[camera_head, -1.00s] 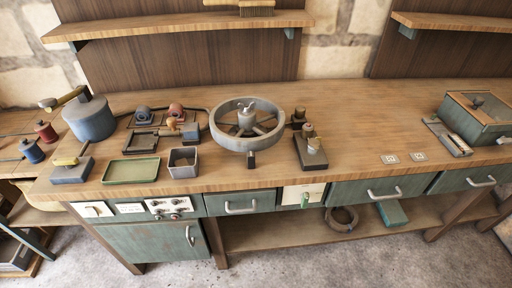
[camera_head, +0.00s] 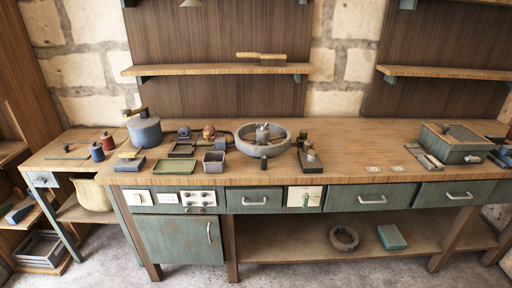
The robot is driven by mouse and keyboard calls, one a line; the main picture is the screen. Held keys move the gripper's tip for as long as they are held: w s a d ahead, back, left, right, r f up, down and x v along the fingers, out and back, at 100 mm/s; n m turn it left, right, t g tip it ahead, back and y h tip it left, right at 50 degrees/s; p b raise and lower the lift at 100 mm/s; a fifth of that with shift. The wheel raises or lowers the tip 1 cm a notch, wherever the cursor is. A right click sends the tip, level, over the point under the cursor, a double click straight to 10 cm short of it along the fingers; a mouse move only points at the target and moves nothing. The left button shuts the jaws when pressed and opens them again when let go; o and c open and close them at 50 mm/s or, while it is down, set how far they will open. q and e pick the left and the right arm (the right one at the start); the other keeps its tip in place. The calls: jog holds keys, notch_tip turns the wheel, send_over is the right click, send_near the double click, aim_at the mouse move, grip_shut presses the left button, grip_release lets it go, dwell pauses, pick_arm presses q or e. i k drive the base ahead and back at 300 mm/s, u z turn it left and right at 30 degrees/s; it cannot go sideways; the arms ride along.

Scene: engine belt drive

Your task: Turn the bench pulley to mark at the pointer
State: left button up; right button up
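The bench pulley (camera_head: 243,141) is a grey, wide-rimmed wheel lying flat on the wooden workbench, near the middle of the camera_head view. A hub (camera_head: 262,134) stands up at its centre. A small dark upright piece (camera_head: 264,163) stands at the pulley's front edge; I cannot tell whether it is the pointer. The mark on the pulley is too small to make out. Neither of my grippers is in view.
A block with upright posts (camera_head: 309,158) stands right of the pulley. Small trays, a grey box (camera_head: 214,162) and a blue pot (camera_head: 145,131) stand to the left. A green box (camera_head: 453,145) is at the right. The bench between is mostly clear.

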aim_at(262, 139)
jog(key=u, duration=0.65)
jog(key=i, duration=0.95)
jog(key=u, duration=0.4)
